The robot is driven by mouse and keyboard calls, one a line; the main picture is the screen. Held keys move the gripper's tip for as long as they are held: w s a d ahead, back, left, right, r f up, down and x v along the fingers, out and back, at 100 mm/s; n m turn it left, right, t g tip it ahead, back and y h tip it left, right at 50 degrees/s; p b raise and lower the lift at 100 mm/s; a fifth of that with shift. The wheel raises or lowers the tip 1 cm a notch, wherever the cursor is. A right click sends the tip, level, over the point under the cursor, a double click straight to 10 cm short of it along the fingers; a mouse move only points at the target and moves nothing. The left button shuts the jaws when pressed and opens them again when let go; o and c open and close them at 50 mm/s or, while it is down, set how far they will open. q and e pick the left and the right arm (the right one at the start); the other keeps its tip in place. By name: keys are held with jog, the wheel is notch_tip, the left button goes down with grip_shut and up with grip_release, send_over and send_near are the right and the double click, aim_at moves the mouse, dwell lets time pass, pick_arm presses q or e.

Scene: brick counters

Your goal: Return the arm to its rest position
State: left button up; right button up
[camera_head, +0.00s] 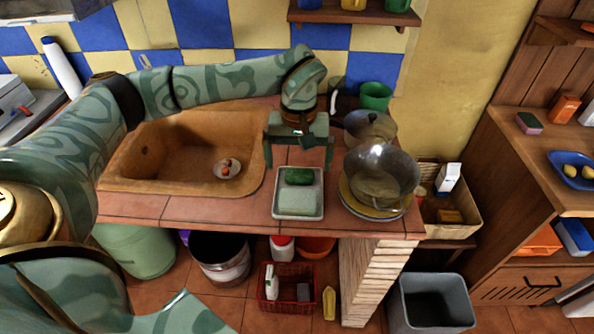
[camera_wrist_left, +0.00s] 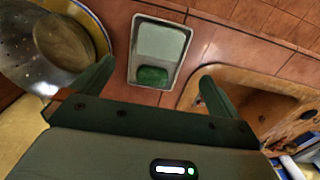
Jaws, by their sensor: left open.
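My left arm reaches in from the left across the sink in the head view. My left gripper (camera_head: 299,158) is open with nothing between its fingers. It hangs above a small pale tray (camera_head: 299,214) that holds a green sponge-like item (camera_head: 299,177) and a light green block (camera_head: 298,202). In the left wrist view the open fingers (camera_wrist_left: 155,85) stand apart on either side of the tray (camera_wrist_left: 137,75). My right gripper does not show in either view.
The brown sink (camera_head: 195,190) with a small bowl (camera_head: 228,169) lies left of the tray. A metal colander (camera_head: 381,172) on stacked plates stands to the right, with a lidded pot (camera_head: 370,127) and a green cup (camera_head: 375,96) behind. A grey bin (camera_head: 432,301) stands below on the floor.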

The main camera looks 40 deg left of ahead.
pick_arm(q)
jog(key=shift+r, duration=0.4)
